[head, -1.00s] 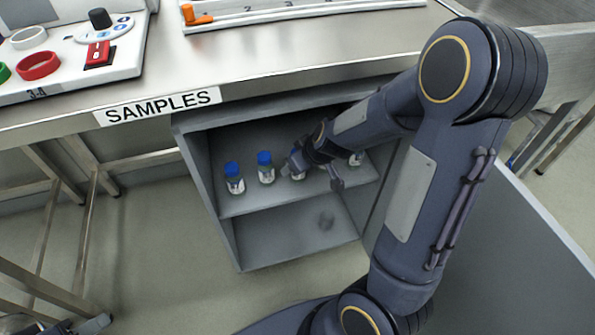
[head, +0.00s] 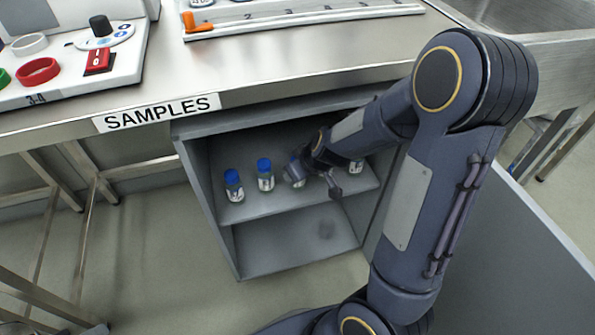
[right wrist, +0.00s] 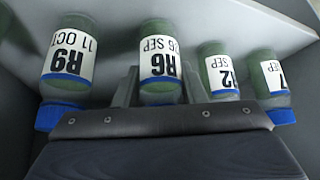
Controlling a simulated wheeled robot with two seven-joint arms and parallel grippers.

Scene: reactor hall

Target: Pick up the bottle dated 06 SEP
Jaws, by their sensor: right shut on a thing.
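Several blue-capped sample bottles stand in a row on the upper shelf of the open cabinet. In the right wrist view, which is upside down, the bottle labelled R6 (right wrist: 159,62) reads "6 SEP", its first digit partly hidden. My right gripper (right wrist: 158,92) has a finger on each side of this bottle and is shut on it. In the head view my right gripper (head: 311,183) is at the third bottle from the left, mostly hiding it. The bottle appears upright at shelf height; I cannot tell whether it touches the shelf. My left gripper is not in view.
Bottle R9, 11 OCT (right wrist: 69,58), stands beside the held one; bottle R2 (right wrist: 219,71) and another SEP bottle (right wrist: 270,77) are on its other side. The cabinet (head: 210,205) sits under the SAMPLES bench (head: 260,75). Its lower shelf looks empty.

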